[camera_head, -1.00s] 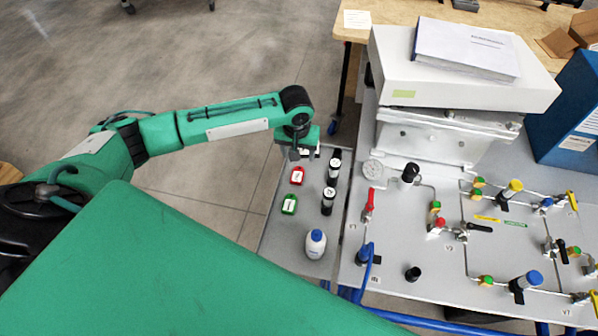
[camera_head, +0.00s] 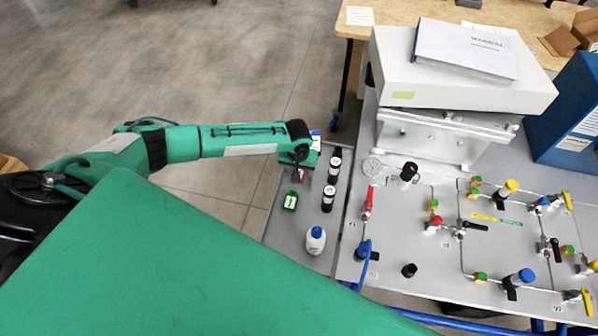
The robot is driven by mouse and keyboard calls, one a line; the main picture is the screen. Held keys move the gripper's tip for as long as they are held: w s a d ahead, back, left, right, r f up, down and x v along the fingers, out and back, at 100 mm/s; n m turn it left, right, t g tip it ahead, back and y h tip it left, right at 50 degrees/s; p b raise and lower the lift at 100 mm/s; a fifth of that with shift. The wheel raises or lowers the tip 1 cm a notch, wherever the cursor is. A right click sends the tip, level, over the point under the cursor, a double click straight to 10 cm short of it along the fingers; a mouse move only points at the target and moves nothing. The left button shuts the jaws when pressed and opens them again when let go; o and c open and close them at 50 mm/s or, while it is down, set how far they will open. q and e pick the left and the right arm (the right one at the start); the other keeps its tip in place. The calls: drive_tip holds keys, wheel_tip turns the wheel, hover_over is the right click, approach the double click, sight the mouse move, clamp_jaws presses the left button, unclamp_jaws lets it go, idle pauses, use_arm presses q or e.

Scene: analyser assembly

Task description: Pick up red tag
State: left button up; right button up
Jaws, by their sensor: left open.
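The red tag (camera_head: 303,175) lies on the grey side shelf, mostly hidden beneath my left gripper. Only a small red part of it shows. My left gripper (camera_head: 297,165) is open and points down over the tag; whether it touches the tag cannot be told. My right gripper is not in view.
Two dark bottles with white labels, a far one (camera_head: 334,170) and a near one (camera_head: 328,198), stand just right of the tags. A white bottle with a blue cap (camera_head: 316,240) stands nearer. The panel with valves and tubing (camera_head: 410,235) lies to the right.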

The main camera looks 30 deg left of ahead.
use_arm(q)
drive_tip(key=c, duration=1.1)
drive_tip(key=shift+o, duration=0.2)
